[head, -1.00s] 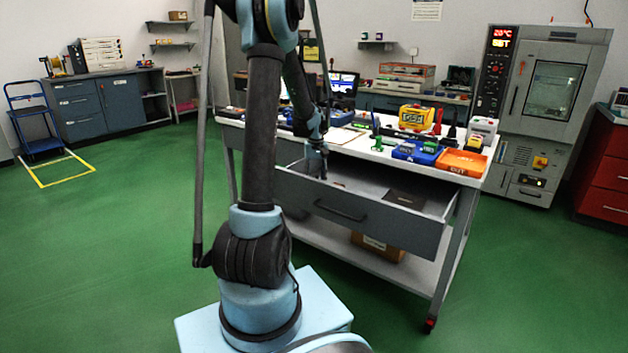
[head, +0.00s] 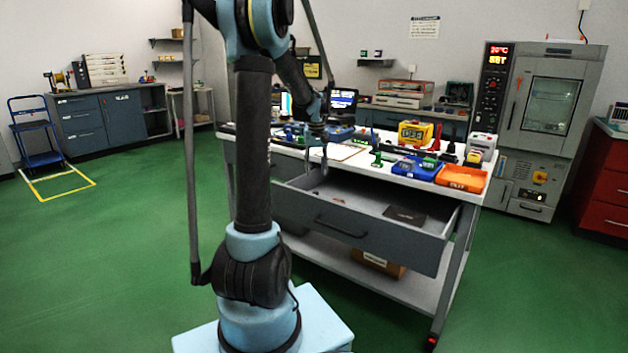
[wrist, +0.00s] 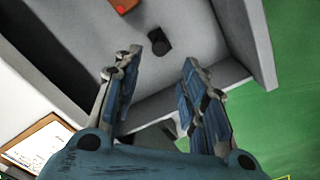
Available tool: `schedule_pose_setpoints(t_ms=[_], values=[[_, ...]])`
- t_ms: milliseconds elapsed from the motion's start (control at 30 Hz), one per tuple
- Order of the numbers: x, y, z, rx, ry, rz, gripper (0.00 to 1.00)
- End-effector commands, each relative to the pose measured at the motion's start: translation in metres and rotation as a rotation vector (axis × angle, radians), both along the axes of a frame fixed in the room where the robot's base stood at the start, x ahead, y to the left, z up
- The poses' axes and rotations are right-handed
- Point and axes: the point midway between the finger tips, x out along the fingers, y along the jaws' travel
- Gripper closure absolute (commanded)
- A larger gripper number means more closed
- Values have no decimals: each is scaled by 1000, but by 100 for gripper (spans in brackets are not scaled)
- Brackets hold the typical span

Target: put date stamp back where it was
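My gripper (head: 322,168) hangs over the back left part of the open grey drawer (head: 388,239) in the workbench. In the wrist view its two blue fingers (wrist: 160,85) are spread apart, with nothing visible held between them. A small dark blocky object (wrist: 159,41) lies on the drawer floor beyond the fingertips; it may be the date stamp, but I cannot tell. A brown object with a red spot (wrist: 125,4) is partly cut off at the top edge. In the head view a dark flat item (head: 405,215) lies in the drawer's right part.
The bench top holds a green-handled item (head: 377,159), a blue bin (head: 416,170), an orange tray (head: 461,179) and a yellow case (head: 416,133). A box (head: 378,263) sits on the lower shelf. Green floor in front is clear.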

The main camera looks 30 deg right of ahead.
Motion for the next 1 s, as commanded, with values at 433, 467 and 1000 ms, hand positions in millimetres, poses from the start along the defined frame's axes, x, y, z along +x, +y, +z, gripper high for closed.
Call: schedule_pose_setpoints(t_ms=[433,467,1000], values=[[-6,79,29,-15,-19,57,61],[-8,91,32,-18,-22,65,61],[-83,272,33,-47,-86,211,61]])
